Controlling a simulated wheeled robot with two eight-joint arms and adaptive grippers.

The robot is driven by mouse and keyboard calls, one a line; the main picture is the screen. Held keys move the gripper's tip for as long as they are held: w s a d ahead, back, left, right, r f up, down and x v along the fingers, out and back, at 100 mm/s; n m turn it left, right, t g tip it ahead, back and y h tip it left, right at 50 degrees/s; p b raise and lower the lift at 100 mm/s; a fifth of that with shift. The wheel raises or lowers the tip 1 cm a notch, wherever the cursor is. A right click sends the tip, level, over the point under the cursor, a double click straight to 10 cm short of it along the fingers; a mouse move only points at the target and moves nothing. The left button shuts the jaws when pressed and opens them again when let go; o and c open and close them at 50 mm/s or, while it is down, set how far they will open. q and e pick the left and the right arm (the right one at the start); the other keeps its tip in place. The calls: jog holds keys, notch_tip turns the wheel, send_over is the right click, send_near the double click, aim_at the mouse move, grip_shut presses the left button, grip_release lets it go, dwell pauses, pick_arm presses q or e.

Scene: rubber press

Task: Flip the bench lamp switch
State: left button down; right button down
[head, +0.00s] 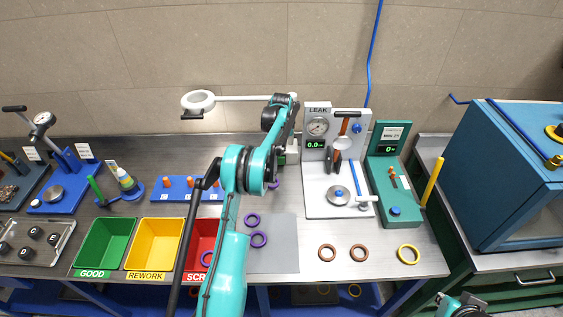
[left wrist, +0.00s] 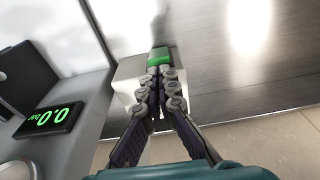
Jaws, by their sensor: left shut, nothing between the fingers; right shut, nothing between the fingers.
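The bench lamp has a pale ring head (head: 198,101) on a white horizontal arm (head: 245,98) at the back of the bench in the head view. In the left wrist view a pale box (left wrist: 126,86) carries a green switch (left wrist: 159,56) at its edge. My left gripper (left wrist: 159,73) is shut and empty, its tips right at the green switch; whether they touch cannot be told. In the head view my left arm hides that gripper and most of the lamp's base. My right gripper (head: 460,303) is shut and empty at the bottom right edge, partly cut off.
The leak tester (head: 318,109) stands close beside the lamp, its display (left wrist: 49,117) near my left gripper. A green press station (head: 384,180) stands to its right. Green (head: 105,240), yellow (head: 152,242) and red bins line the front. Purple and brown rings lie on the bench.

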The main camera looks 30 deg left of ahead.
aim_at(281, 157)
pick_arm(q)
notch_tip(281, 157, up, 6)
jog(key=p, duration=0.2)
jog(key=shift+p, duration=0.3)
dwell(0.4)
jog(key=s+d+r+m+t+b, duration=0.1)
jog(key=s+d+r+m+b, duration=0.1)
jog(key=s+d+r+b, duration=0.4)
jog(key=s+d+r+m+t+b, duration=0.15)
jog(key=s+d+r, duration=0.25)
jog(key=s+d, duration=0.6)
jog(key=s+d+f+m+t+b, duration=0.1)
jog(key=s+d+f+b, duration=0.1)
jog(key=s, duration=0.5)
jog(key=s+d+f+m+t+b, duration=0.1)
jog(key=s+d+f+b, duration=0.2)
jog(key=s+d+f, duration=0.2)
jog(key=s+d+f+m+t+h+b, duration=0.1)
jog(key=s+d+f+b, duration=0.2)
jog(key=s, duration=0.7)
notch_tip(281, 157, down, 3)
jog(key=shift+s+d+r, duration=0.2)
jog(key=shift+s+d, duration=0.1)
jog(key=shift+d, duration=0.45)
